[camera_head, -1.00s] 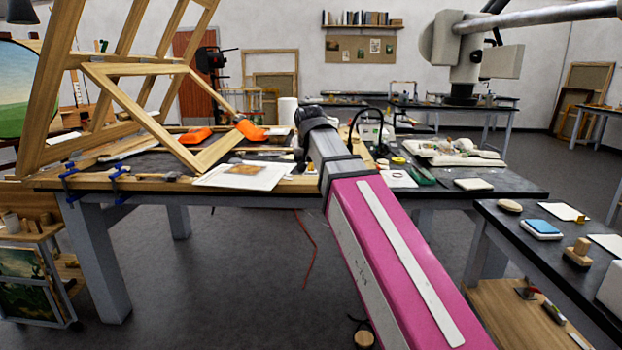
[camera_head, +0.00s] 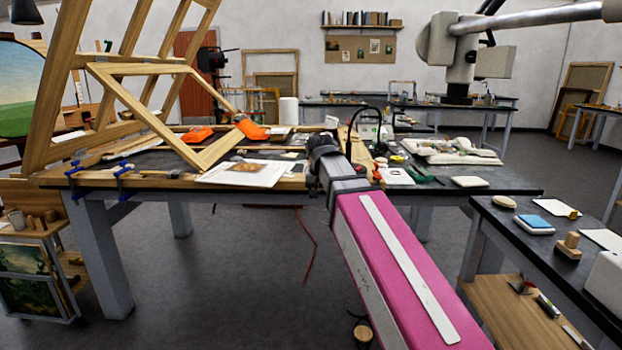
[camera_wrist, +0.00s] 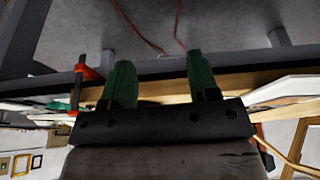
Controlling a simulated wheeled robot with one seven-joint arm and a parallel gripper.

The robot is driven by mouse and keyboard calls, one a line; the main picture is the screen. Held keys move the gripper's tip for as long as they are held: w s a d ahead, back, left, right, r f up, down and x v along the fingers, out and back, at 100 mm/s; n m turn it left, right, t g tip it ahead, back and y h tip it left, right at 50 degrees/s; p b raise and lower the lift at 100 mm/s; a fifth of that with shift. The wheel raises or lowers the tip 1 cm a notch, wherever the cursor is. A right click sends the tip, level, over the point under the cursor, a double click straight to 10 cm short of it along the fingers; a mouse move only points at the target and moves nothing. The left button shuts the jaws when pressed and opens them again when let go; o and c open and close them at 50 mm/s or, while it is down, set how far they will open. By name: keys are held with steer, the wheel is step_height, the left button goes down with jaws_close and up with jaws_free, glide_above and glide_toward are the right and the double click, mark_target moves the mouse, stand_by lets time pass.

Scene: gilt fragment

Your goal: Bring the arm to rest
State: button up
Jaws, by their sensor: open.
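My gripper (camera_wrist: 155,86) shows in the wrist view with two green fingers spread apart and nothing between them. Beyond the fingers are a table edge and the grey floor. In the head view my pink and grey arm reaches forward to the front edge of the main worktable (camera_head: 455,186). The gripper itself is hidden behind the arm's dark end there.
A wooden easel frame (camera_head: 140,105) stands on the table's left. A white sheet with a picture (camera_head: 248,173) lies left of my arm. Blue clamps (camera_head: 120,180) grip the front edge. A side table (camera_head: 500,225) stands at right. Red cables (camera_wrist: 178,25) hang below the table.

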steer(key=s+d+f+g, duration=0.1)
steer(key=s+d+f, duration=0.3)
steer(key=f, duration=0.7)
steer(key=s+d+f+g, duration=0.1)
steer(key=s+d+f, duration=0.4)
steer(key=f, duration=0.7)
steer(key=s+d+f+g, duration=0.1)
steer(key=s+d+f, duration=0.4)
steer(key=f, duration=0.7)
steer(key=shift+d+g, duration=0.4)
steer(key=shift+d, duration=0.5)
steer(key=shift+s, duration=0.1)
